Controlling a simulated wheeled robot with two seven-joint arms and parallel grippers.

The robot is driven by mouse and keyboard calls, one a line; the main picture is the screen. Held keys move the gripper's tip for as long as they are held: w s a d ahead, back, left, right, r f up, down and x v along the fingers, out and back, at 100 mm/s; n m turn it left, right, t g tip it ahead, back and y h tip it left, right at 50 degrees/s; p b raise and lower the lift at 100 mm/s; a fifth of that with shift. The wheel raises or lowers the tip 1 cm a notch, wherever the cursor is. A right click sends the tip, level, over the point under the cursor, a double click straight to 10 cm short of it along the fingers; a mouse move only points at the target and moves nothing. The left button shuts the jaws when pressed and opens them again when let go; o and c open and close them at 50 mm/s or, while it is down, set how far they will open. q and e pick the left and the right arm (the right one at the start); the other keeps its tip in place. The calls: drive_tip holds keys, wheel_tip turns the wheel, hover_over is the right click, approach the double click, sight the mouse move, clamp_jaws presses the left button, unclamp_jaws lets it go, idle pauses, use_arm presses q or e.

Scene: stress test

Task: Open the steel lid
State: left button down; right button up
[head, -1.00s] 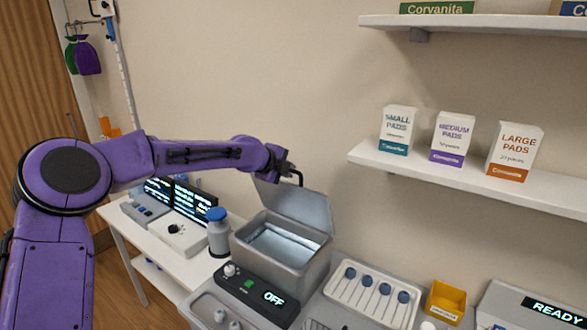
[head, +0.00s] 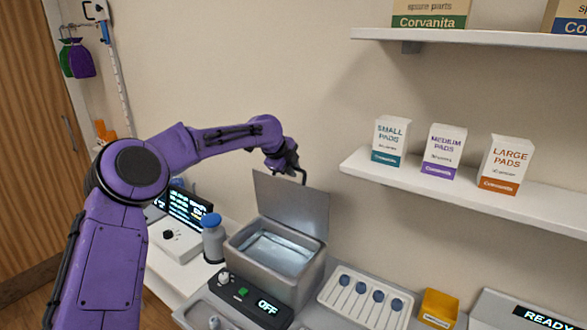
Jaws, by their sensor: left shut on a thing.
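The steel lid (head: 291,208) stands raised, nearly upright, at the back of the steel bath (head: 281,273). The bath is open and its bright inside shows. My left gripper (head: 297,174) is at the lid's top edge, shut on the dark lid handle (head: 303,178); the fingertips are small and partly hidden by the wrist. The control panel (head: 254,301) at the bath's front reads OFF. My right gripper is not in view.
A blue-capped bottle (head: 213,241) stands close left of the bath. A white tray (head: 358,301) with several blue-ended tools and a yellow bin (head: 440,306) are to the right. A shelf (head: 455,187) with pad boxes juts out at the right, above the counter.

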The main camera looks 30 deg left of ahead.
use_arm(q)
drive_tip(key=c, duration=1.2)
unclamp_jaws()
drive_tip(key=shift+d+f, duration=0.1)
drive_tip(key=shift+f, duration=0.3)
drive_tip(key=shift+c, duration=0.2)
drive_tip(key=shift+w, duration=0.25)
drive_tip(key=b+v, duration=0.3)
drive_tip(key=v, duration=0.7)
drive_tip(key=shift+r+b, duration=0.2)
drive_tip(key=shift+b, duration=0.2)
drive_tip(key=shift+s, duration=0.1)
